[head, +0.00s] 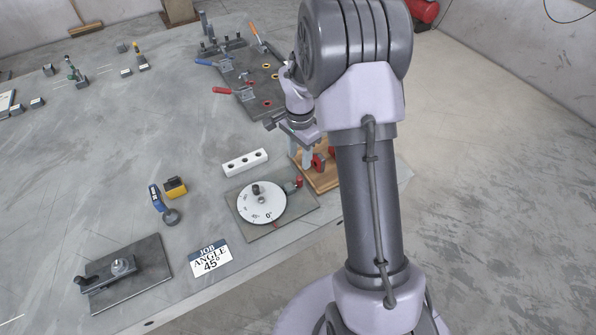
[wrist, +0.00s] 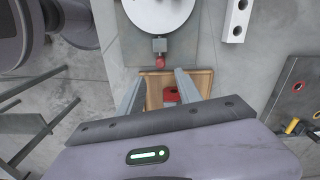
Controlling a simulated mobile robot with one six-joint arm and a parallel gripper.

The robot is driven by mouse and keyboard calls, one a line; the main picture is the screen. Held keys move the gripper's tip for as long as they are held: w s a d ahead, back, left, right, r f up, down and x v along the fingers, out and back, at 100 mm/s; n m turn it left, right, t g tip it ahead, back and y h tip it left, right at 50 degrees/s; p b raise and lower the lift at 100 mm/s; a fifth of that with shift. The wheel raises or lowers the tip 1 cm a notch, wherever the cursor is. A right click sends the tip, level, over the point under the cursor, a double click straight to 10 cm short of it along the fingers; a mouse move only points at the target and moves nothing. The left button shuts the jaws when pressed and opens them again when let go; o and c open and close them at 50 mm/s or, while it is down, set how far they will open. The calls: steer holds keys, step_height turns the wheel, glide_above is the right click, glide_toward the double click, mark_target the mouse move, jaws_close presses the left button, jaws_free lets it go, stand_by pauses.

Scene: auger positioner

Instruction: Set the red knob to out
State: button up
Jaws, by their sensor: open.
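The red knob (head: 299,182) sits on a small grey block at the right edge of the white dial plate (head: 248,207). It also shows in the wrist view (wrist: 160,62), at the end of the grey block facing my gripper. I cannot tell whether the knob is in or out. My gripper (head: 301,158) is open with nothing between its fingers. In the wrist view my gripper (wrist: 157,84) has its fingers spread over the wooden tray, with the knob just beyond the fingertips and roughly between them. Knob and fingers appear apart.
The wooden tray (head: 325,184) with red pieces lies right beside the dial's base plate (head: 285,222). A white block with holes (head: 238,165) lies behind the dial. A card reading "JOB ANGLE 45°" (head: 211,259) lies in front. A dark plate with clamps (head: 248,97) stands farther back.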

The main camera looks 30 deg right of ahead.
mark_target(300, 177)
step_height(300, 177, down, 10)
steer(key=shift+r+b, duration=0.1)
steer(key=shift+b, duration=1.15)
jaws_close()
